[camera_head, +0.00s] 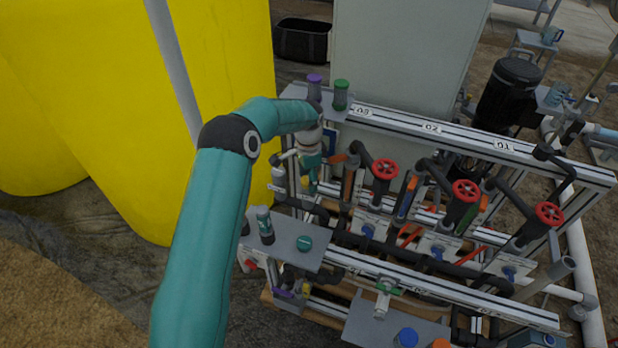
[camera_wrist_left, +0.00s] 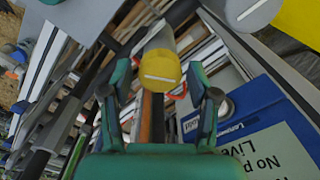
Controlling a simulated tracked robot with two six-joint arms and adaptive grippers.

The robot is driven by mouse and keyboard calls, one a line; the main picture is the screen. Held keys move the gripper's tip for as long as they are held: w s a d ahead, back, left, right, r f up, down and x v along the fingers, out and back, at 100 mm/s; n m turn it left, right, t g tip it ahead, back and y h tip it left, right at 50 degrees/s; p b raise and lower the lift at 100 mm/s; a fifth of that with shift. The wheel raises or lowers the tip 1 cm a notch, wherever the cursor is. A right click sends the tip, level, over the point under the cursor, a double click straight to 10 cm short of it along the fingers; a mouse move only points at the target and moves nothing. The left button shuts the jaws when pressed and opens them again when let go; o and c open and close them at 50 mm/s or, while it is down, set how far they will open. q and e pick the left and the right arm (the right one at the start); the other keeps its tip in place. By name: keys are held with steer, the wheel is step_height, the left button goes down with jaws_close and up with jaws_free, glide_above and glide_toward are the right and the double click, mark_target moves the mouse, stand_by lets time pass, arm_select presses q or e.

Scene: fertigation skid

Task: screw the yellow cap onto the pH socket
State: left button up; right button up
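The yellow cap (camera_wrist_left: 161,72) shows in the left wrist view with a pale bar across its face. It sits in line with the end of a pale cylinder (camera_wrist_left: 160,40), and I cannot tell whether it is screwed on. My left gripper (camera_wrist_left: 160,74) has its teal fingers spread on either side of the cap, with visible gaps. In the head view my left gripper (camera_head: 312,182) points down at the left end of the skid frame. The cap is not distinguishable there. I cannot identify the pH socket by a label. My right gripper is not in view.
A blue sign (camera_wrist_left: 262,148) stands close to the gripper in the left wrist view. Red handwheels (camera_head: 465,191) and dark pipes fill the skid's middle. Purple-topped (camera_head: 314,88) and green-topped (camera_head: 341,95) containers stand on the upper shelf. A lower shelf (camera_head: 284,255) holds a green cap (camera_head: 304,243).

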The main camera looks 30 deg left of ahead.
arm_select(q)
steer(key=shift+r, duration=0.2)
steer(key=shift+r+p, duration=1.3)
steer(key=shift+r, duration=0.8)
steer(key=o, duration=0.5)
steer(key=shift+o, duration=0.2)
steer(key=shift+r, duration=0.1)
step_height(320, 180, up, 9)
steer(key=p, duration=0.6)
steer(key=shift+d, duration=0.1)
